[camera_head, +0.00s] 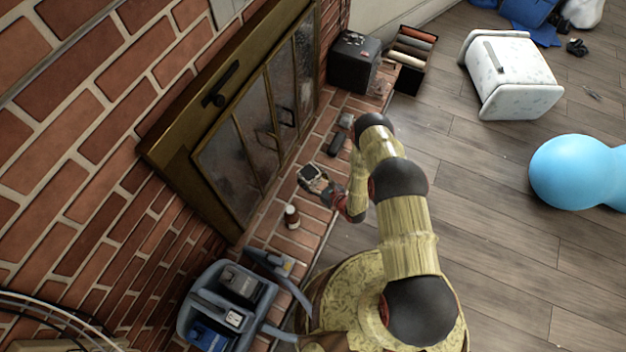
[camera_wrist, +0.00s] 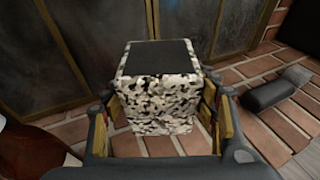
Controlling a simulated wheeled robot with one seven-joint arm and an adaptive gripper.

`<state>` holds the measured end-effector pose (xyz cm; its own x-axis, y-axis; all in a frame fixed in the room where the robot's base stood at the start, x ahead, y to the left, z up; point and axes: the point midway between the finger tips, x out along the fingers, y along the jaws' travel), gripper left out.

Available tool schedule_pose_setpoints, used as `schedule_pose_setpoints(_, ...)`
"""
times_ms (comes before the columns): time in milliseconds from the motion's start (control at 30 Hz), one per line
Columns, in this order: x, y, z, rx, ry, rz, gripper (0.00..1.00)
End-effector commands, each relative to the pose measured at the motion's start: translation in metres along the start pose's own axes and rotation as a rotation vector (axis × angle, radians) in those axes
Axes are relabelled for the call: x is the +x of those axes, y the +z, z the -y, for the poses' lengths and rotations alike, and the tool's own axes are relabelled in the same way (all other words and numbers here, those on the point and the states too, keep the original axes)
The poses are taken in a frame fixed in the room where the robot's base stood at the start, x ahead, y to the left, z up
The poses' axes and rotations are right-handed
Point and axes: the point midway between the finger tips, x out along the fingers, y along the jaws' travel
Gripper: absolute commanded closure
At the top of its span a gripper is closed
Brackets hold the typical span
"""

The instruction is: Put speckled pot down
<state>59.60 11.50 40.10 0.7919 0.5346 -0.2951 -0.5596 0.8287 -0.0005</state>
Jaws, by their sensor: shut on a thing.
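The speckled pot (camera_wrist: 160,100) is a squarish block with a black, white and tan mottled side and a dark top. It sits upright between the fingers of my gripper (camera_wrist: 163,98), which is shut on its two sides. In the head view the pot (camera_head: 309,171) is small and partly hidden by my gripper (camera_head: 318,182), over the brick hearth (camera_head: 283,243) before the fireplace doors. Bricks show around its base in the wrist view. I cannot tell whether its base touches them.
A brown bottle (camera_head: 292,217) stands on the hearth nearby. A dark grey object (camera_head: 337,143) lies on the other side, also in the wrist view (camera_wrist: 277,90). A black box (camera_head: 353,62) and a crate of rolls (camera_head: 411,60) are farther off. A grey caddy (camera_head: 190,318) is at the bottom.

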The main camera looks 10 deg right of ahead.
Motion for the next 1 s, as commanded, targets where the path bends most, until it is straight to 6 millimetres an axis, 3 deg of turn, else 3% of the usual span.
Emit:
schedule_pose_setpoints(300, 0.015, -0.053, -0.001, 0.001, 0.0, -0.001, 0.83)
schedule_pose_setpoints(533, 0.02, -0.067, -0.001, 0.0, 0.0, 0.0, 0.83)
schedule_pose_setpoints(767, 0.029, -0.096, -0.001, 0.001, 0.0, -0.001, 0.83)
schedule_pose_setpoints(1000, 0.029, -0.095, -0.001, 0.0, 0.0, 0.0, 0.83)
